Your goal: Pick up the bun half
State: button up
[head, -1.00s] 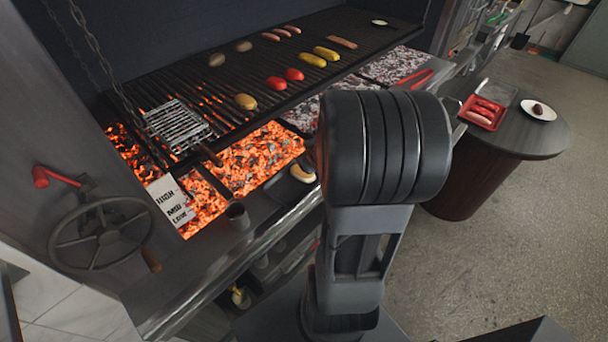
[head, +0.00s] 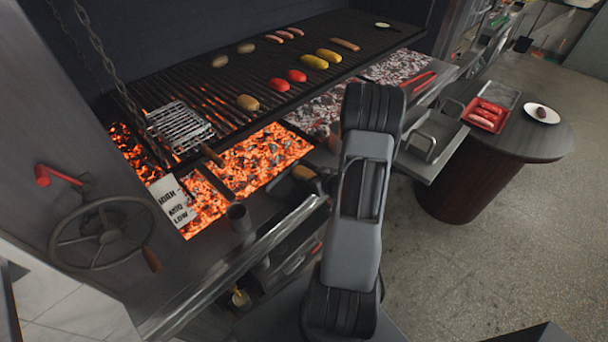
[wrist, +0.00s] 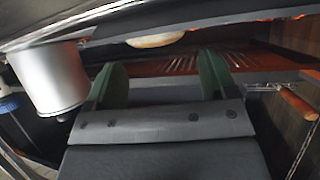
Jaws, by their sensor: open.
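The bun half (head: 304,172) lies on the front ledge of the grill, below the coals, and is partly covered by my gripper and arm in the head view. In the wrist view a pale rounded edge, which looks like the bun half (wrist: 155,41), shows just past the fingertips. My gripper (wrist: 162,65) is open, with its two green fingers apart and nothing between them. The bun half is beyond the fingers, not clearly touching them. In the head view my gripper is mostly hidden behind my arm.
A metal cup (head: 238,217) stands on the ledge left of the bun half; it looms close in the wrist view (wrist: 50,78). Glowing coals (head: 255,157) and a wire basket (head: 180,127) lie behind. A round table (head: 540,145) holds a red tray (head: 470,119).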

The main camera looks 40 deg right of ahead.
aim_at(307, 175)
jog(key=shift+p+x, duration=0.9)
jog(key=shift+x, duration=2)
jog(key=shift+s+f, duration=0.1)
jog(key=c, duration=0.7)
